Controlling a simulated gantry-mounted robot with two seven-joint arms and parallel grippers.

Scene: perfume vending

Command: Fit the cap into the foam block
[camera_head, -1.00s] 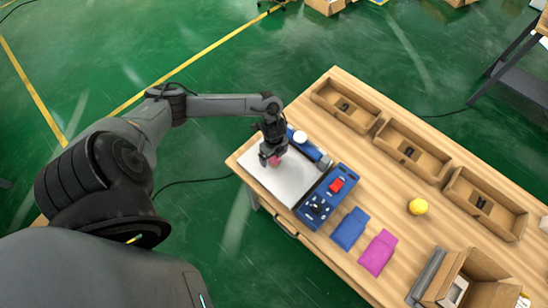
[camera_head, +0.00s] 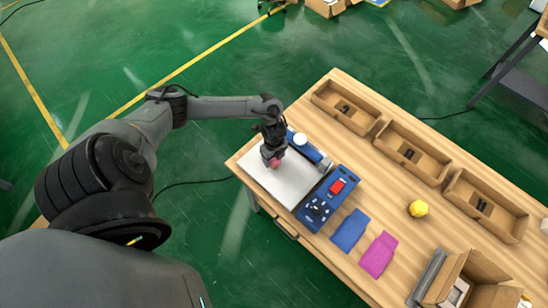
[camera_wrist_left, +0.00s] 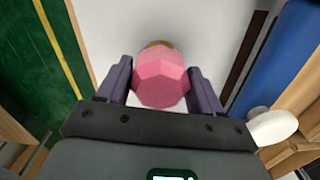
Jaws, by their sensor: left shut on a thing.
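My left gripper (camera_head: 272,161) points down over the white board at the left end of the wooden table. It is shut on the pink faceted cap (camera_wrist_left: 161,80); in the left wrist view the cap sits between the two dark fingers, with a gold-brown part partly hidden behind it. The cap (camera_head: 275,164) shows only as a small pink spot in the head view. I cannot tell whether it touches the board. No part is clearly recognizable as the foam block; several brown boxes (camera_head: 409,172) hold small black inserts. My right gripper is not in view.
A blue cylinder with a white end (camera_head: 300,138) lies behind. Blue and magenta pouches (camera_head: 379,254) and a yellow ball (camera_head: 418,208) lie further right.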

